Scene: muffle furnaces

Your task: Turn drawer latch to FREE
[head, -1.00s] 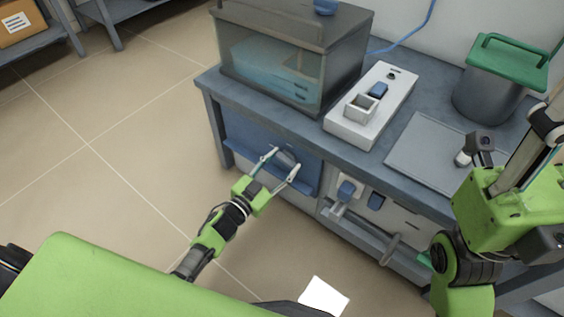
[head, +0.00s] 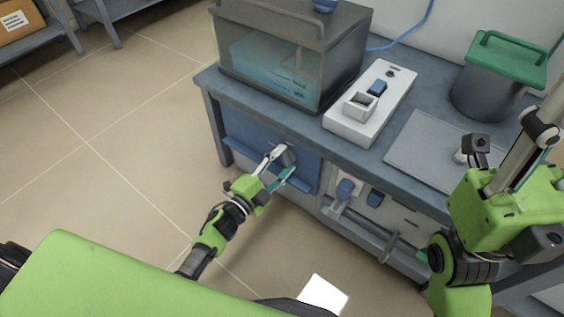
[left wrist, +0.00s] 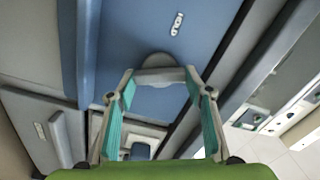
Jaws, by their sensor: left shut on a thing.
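The drawer latch is a grey knob (head: 288,154) on the blue drawer front (head: 240,140) under the bench. In the left wrist view the knob (left wrist: 157,60) shows as a rounded grey base with a bar across it. My left gripper (head: 280,166) is at the knob, with its fingertips on either side, shut on it. In the left wrist view the bar spans between the teal-padded fingers (left wrist: 160,78). The latch's setting cannot be read. My right arm stands at the right; its fingertips do not show.
A glass-fronted tank (head: 275,65), a white switch box (head: 352,125) and a green-lidded bin (head: 490,95) stand on the bench. The floor at left is clear.

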